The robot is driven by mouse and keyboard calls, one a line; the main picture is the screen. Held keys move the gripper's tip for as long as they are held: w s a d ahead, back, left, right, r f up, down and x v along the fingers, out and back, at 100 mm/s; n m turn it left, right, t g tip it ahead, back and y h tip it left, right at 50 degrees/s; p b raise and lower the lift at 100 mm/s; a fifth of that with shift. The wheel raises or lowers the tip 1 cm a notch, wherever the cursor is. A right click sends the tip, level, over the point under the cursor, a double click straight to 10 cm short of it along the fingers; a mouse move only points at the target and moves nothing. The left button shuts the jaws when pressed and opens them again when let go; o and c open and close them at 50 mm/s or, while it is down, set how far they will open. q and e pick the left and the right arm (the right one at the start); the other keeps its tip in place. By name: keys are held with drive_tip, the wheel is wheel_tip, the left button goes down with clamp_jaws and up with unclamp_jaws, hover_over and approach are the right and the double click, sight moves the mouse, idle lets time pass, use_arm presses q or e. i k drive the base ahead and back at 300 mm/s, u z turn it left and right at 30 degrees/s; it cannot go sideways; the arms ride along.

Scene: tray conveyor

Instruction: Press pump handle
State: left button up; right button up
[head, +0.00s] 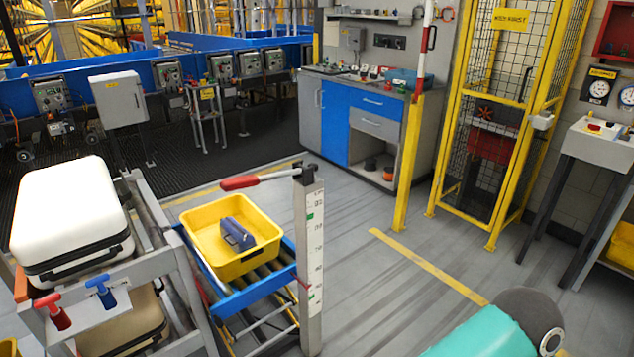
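The pump handle (262,180) is a metal lever with a red grip at its left end. It reaches left from the top of a grey post (311,250) that carries a white scale with numbers and green marks. The lever lies nearly level, with the red grip slightly lower than the post end. It extends over the back part of a yellow tray (243,264). Neither of my grippers is in view. A teal and dark grey part at the bottom right appears to be my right arm, well apart from the handle.
The yellow tray holds a blue-grey case (237,234) and sits on a blue-framed roller conveyor (262,291). A rack at left holds a white suitcase (70,212), with red (53,310) and blue (101,290) T-handles. Right of the post, the floor is clear up to the yellow cage (497,130).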

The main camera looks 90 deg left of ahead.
sight(250, 180)
drive_tip(key=z, duration=0.25)
drive_tip(key=i, duration=0.2)
drive_tip(key=u, duration=1.9)
drive_tip(key=i, duration=0.35)
drive_tip(key=u, duration=1.5)
drive_tip(key=k, duration=0.65)
drive_tip(key=u, duration=0.55)
drive_tip(key=i, duration=1.7)
drive_tip(key=z, duration=0.55)
